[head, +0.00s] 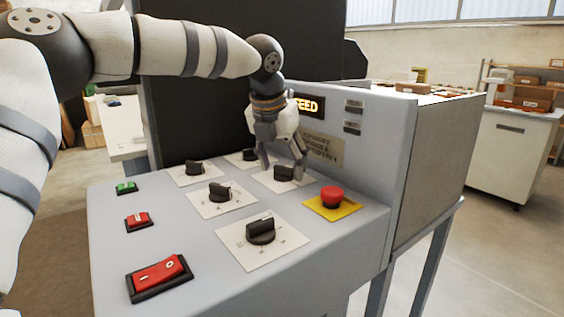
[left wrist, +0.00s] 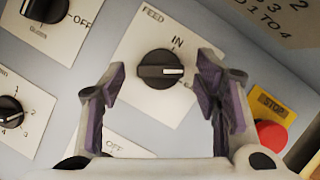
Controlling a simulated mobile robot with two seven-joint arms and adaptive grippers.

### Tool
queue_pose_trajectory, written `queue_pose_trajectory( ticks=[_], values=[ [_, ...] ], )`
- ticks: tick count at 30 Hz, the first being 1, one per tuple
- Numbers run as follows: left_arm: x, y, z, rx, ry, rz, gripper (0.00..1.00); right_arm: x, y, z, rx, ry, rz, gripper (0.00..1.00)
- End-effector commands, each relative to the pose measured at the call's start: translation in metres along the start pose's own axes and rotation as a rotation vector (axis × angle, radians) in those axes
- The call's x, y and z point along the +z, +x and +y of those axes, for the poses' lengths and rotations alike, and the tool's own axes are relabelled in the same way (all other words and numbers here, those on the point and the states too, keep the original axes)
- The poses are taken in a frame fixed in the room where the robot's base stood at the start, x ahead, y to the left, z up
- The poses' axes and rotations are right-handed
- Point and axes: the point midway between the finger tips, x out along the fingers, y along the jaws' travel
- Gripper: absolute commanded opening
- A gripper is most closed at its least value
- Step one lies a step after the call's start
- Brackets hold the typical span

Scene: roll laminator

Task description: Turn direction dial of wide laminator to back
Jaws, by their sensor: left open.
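The black dial under the printed word FEED (left wrist: 160,70) sits on a white plate on the sloping panel of the laminator (head: 330,235). Its white mark points right in the left wrist view. IN is printed above it, and a label to its right is partly hidden by a finger. The same dial shows in the head view (head: 284,174). My left gripper (head: 281,165) is open above this dial, pointing down. In the left wrist view its fingers stand on both sides of the dial, with gaps visible. I cannot tell its exact height. My right gripper is out of view.
A red stop button (head: 332,196) on a yellow plate is close to the right of the dial. Other black dials (head: 219,191) and red and green switches (head: 160,275) cover the panel. A raised housing (head: 375,130) with a lit display stands behind.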

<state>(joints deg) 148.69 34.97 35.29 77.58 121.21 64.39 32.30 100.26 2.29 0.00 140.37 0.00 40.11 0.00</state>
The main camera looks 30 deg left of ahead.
Motion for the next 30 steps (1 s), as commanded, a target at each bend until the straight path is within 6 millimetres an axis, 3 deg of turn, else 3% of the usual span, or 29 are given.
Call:
queue_pose_trajectory(
  ticks=[3, 4, 10, 20, 30],
  values=[
    [0.0000, -0.0003, -0.0001, 0.000, 0.000, 0.000, 0.57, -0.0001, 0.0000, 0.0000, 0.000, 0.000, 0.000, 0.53],
    [0.0000, -0.0003, -0.0001, 0.000, 0.000, 0.000, 0.52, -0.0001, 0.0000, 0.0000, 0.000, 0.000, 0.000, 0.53],
    [0.0000, -0.0005, -0.0001, 0.000, 0.000, 0.000, 0.09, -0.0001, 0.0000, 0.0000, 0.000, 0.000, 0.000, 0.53],
    [0.0001, -0.0006, 0.0008, -0.017, 0.039, 0.000, 0.09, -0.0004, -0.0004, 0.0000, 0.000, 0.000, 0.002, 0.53],
    [0.0003, 0.0000, 0.0024, -0.104, 0.243, 0.001, 0.09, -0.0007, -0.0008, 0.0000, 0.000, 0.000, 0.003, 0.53]
  ],
)
